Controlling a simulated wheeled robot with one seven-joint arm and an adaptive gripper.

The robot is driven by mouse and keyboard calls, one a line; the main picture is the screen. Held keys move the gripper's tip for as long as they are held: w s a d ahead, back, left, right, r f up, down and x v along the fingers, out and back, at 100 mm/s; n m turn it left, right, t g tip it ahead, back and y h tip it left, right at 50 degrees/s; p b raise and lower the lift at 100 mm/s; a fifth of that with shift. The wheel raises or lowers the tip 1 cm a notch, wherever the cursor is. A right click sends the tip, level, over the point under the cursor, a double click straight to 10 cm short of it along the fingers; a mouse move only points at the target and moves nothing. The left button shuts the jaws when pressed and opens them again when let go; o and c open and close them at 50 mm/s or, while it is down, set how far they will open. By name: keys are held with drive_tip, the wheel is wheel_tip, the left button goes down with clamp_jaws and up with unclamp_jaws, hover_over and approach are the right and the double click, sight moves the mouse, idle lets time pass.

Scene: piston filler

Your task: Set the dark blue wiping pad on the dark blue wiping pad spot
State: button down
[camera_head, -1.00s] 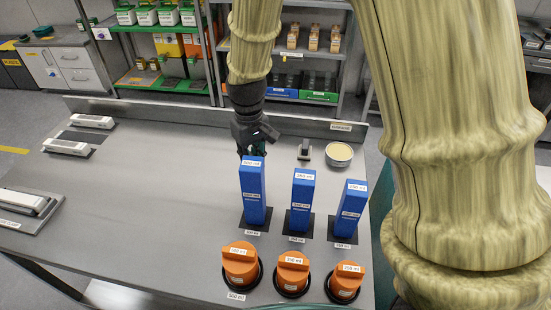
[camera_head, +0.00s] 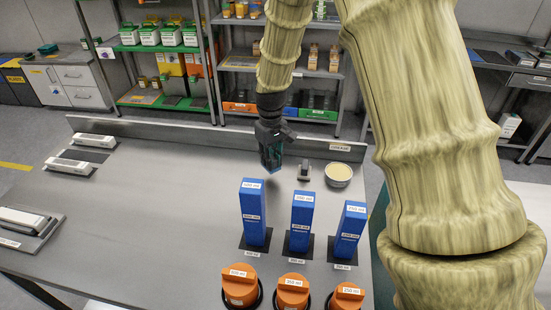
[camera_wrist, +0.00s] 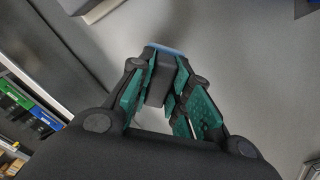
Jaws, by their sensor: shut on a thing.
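My gripper (camera_head: 271,165) hangs fingers-down above the back of the grey table, behind the blue towers. In the wrist view, its green fingers (camera_wrist: 165,90) are closed on a dark block with a blue edge (camera_wrist: 165,48), which looks like the dark blue wiping pad. In the head view the pad is barely visible at the fingertips. It appears to be held above the table; the exact gap cannot be told. I cannot make out the dark blue wiping pad spot in either view.
Three blue towers (camera_head: 300,222) stand in front of my gripper, with orange-capped pieces (camera_head: 293,291) nearer. White devices (camera_head: 95,140) stand at the left. The table's left middle (camera_head: 150,210) is clear.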

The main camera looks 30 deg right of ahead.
sight(275, 161)
drive_tip(key=shift+w+d+f, duration=0.2)
drive_tip(key=shift+w+d, duration=0.8)
drive_tip(key=shift+d, duration=0.2)
drive_tip(key=shift+f+p, duration=0.85)
drive_tip(key=shift+f, duration=0.85)
drive_tip(key=shift+f, duration=0.1)
drive_tip(key=c, duration=1.3)
unclamp_jaws()
wheel_tip(275, 161, up, 12)
drive_tip(key=b, duration=0.2)
drive_tip(key=shift+b, duration=0.35)
